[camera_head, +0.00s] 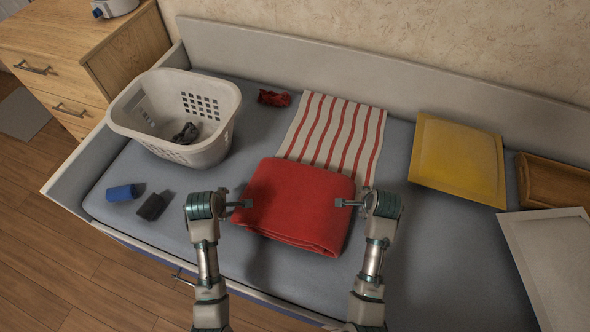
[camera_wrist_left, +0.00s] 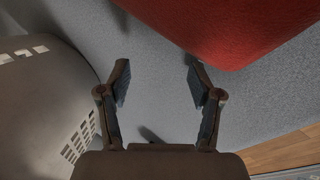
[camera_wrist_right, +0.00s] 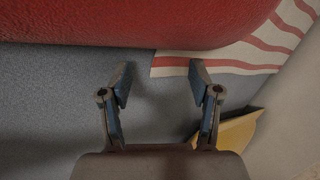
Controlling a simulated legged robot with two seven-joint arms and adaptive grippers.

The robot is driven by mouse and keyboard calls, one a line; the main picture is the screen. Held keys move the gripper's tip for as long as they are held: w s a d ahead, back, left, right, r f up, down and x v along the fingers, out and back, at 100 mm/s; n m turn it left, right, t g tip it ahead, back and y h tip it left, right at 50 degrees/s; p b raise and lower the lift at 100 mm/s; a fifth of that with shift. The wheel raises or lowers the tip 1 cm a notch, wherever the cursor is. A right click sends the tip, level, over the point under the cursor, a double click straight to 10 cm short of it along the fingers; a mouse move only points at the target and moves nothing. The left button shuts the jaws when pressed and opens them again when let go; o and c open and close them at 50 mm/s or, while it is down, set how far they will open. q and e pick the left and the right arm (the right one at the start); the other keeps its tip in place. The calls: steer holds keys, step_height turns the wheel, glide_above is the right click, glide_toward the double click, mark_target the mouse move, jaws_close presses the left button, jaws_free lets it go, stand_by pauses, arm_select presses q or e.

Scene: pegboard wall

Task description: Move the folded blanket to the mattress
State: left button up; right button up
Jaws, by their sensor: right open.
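The folded red blanket (camera_head: 297,207) is in the middle of the head view, over the grey mattress (camera_head: 440,245) and the near end of a striped cloth. My left gripper (camera_head: 241,204) is at the blanket's left edge, and my right gripper (camera_head: 344,203) is at its right edge. In the left wrist view the fingers (camera_wrist_left: 158,82) are apart with nothing between them, and the blanket (camera_wrist_left: 230,28) lies beyond the tips. The right wrist view shows the right fingers (camera_wrist_right: 158,82) parted and empty, with the blanket (camera_wrist_right: 130,22) beyond. Whether the tips touch it, I cannot tell.
A white laundry basket (camera_head: 215,145) stands at the left, with a dark cloth inside. The striped cloth (camera_head: 335,132) lies behind the blanket. Blue (camera_head: 122,192) and black (camera_head: 151,207) items lie front left.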

arm_select(q)
steer(key=shift+d+f, duration=0.3)
steer(key=shift+f, duration=0.15)
arm_select(e)
steer(key=shift+s+a+f, duration=0.1)
steer(key=shift+a+f, duration=0.35)
arm_select(q)
steer(key=shift+a, duration=0.4)
arm_select(e)
steer(key=shift+d+f, duration=0.1)
steer(key=shift+d, duration=0.3)
arm_select(q)
steer(key=o, duration=0.5)
steer(key=a, duration=0.3)
steer(key=shift+a, duration=0.1)
arm_select(e)
steer(key=d, duration=0.3)
steer(key=shift+d, duration=0.15)
steer(key=o, duration=0.5)
arm_select(q)
steer(key=shift+r, duration=0.1)
